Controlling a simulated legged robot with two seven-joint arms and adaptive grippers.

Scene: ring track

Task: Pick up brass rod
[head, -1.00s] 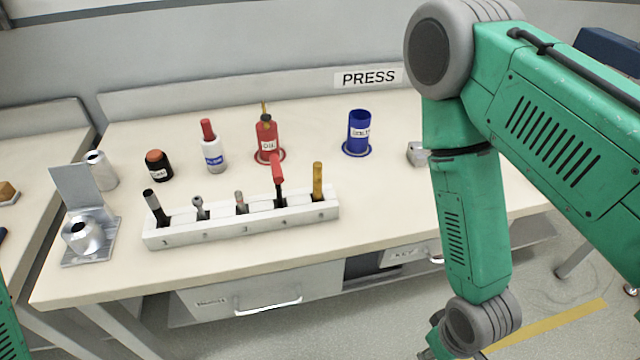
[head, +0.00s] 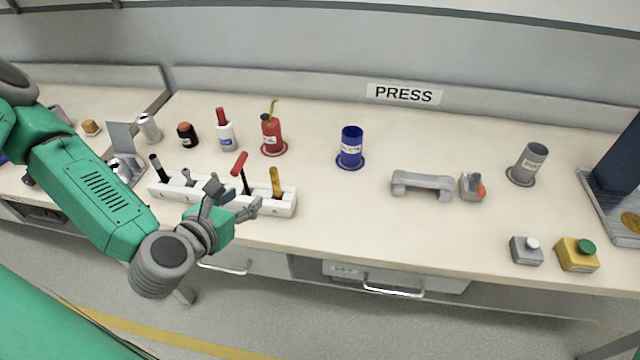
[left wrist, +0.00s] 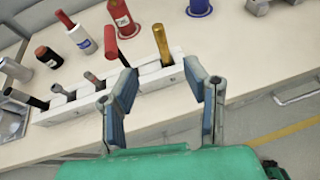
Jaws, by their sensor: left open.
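The brass rod (head: 275,181) stands upright in the right-most slot of the white tool rack (head: 290,210) on the bench. In the left wrist view the brass rod (left wrist: 162,44) shows beyond and between my open fingers. My left gripper (head: 233,203) is open and empty, in front of the rack and a little left of the rod in the head view. In the left wrist view the gripper (left wrist: 166,90) has its two fingers spread apart, short of the rod. The rod's lower end is hidden in the rack. My right gripper is not in view.
A red-handled tool (head: 240,165) stands in the slot just left of the rod. Behind the rack are a red oil can (head: 271,135), a white bottle (head: 226,135) and a blue cup (head: 351,146). The bench right of the rack is clear up to a grey handle (head: 422,184).

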